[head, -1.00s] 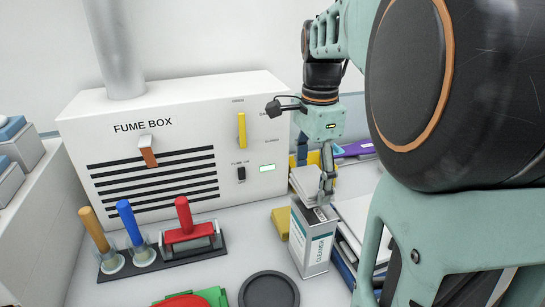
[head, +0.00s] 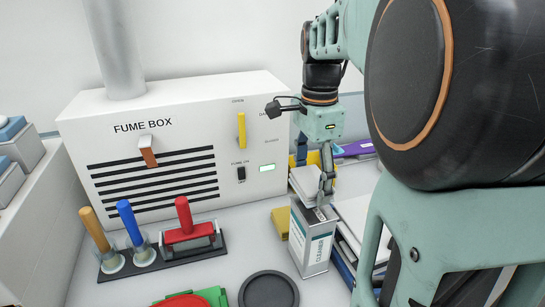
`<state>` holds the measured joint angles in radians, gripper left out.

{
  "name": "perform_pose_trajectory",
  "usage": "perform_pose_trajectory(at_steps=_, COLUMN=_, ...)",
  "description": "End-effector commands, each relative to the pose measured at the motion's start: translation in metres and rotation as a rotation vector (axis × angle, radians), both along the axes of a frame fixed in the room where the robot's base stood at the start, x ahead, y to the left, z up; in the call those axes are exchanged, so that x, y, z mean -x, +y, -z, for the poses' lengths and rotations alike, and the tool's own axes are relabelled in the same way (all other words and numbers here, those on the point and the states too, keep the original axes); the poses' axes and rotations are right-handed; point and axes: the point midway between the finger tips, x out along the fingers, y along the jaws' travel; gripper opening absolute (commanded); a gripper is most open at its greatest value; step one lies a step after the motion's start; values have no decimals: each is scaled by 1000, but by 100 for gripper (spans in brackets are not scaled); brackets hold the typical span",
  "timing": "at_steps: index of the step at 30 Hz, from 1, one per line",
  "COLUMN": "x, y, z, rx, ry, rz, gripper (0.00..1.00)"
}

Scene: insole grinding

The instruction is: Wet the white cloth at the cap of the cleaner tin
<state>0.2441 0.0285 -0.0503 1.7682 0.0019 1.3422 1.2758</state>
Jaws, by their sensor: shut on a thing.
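The cleaner tin (head: 312,243) is a white and grey box standing upright at the right of the bench, its label facing forward. My gripper (head: 316,183) is directly above the tin, pointing down, shut on the white cloth (head: 304,182). The cloth looks like a pale folded pad at the tin's top left. It appears to be at or just above the tin's top; I cannot tell whether it touches. The tin's cap is hidden behind the cloth and the fingers.
The fume box (head: 190,150) stands behind. A yellow block (head: 281,222) lies left of the tin. A round dark dish (head: 268,290) is in front. A rack (head: 165,254) holds a red-handled tool (head: 187,225) and two upright handles. Flat items lie close right of the tin.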

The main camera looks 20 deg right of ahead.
Motion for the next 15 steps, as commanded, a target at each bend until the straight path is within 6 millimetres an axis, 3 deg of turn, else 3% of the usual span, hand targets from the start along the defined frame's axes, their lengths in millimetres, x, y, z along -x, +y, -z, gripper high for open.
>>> perform_pose_trajectory(at_steps=15, x=1, y=0, z=-36, rx=-1, ry=3, rz=0, gripper=52)
